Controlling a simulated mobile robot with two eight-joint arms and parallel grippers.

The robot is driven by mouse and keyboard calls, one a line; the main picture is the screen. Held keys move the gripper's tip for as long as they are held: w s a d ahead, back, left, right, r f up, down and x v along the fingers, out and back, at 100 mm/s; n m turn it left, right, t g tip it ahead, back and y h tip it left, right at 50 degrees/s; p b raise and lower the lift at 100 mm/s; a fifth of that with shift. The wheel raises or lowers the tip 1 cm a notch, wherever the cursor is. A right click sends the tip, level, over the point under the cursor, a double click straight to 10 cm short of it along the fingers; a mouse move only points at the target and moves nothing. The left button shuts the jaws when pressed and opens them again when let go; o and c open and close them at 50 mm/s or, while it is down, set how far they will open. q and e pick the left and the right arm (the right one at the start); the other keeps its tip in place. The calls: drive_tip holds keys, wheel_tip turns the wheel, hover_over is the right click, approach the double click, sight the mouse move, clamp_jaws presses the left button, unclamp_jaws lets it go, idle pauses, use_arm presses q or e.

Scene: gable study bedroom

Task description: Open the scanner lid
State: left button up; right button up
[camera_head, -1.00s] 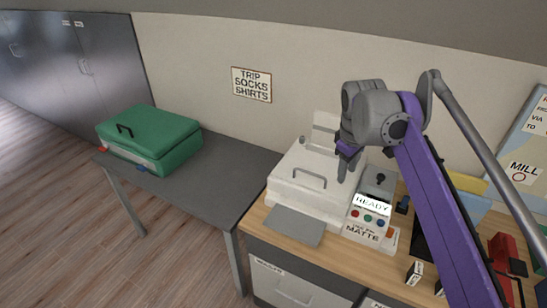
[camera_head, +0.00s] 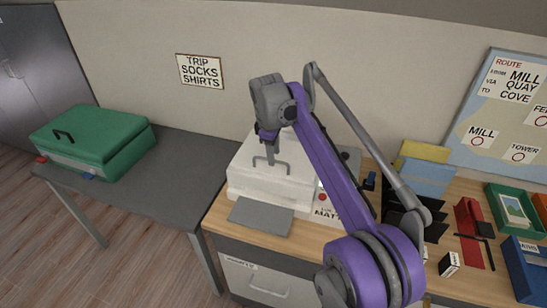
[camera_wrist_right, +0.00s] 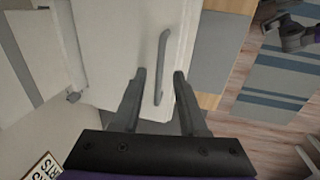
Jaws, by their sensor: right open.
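The white scanner (camera_head: 238,186) stands on the wooden desk top with its lid (camera_head: 300,180) down. A grey bar handle (camera_head: 257,166) is on the lid; in the right wrist view the handle (camera_wrist_right: 164,55) lies between my fingertips, with no clear contact. My right gripper (camera_head: 270,158) is open and points down at the lid; its two fingers also show in the wrist view (camera_wrist_right: 160,76). My arm hides part of the scanner's control panel and its label. A grey and purple part of my other arm shows at the wrist view's upper right; its jaws are unclear.
A grey pad (camera_head: 261,216) lies in front of the scanner. A green case (camera_head: 95,143) is on the grey table (camera_head: 190,160) at the left. Red, blue and green holders crowd the desk's right side. A route board (camera_head: 510,115) is on the wall.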

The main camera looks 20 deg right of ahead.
drive_tip(key=shift+w+d+f, duration=0.1)
drive_tip(key=shift+f, duration=0.55)
clamp_jaws()
idle(1.0)
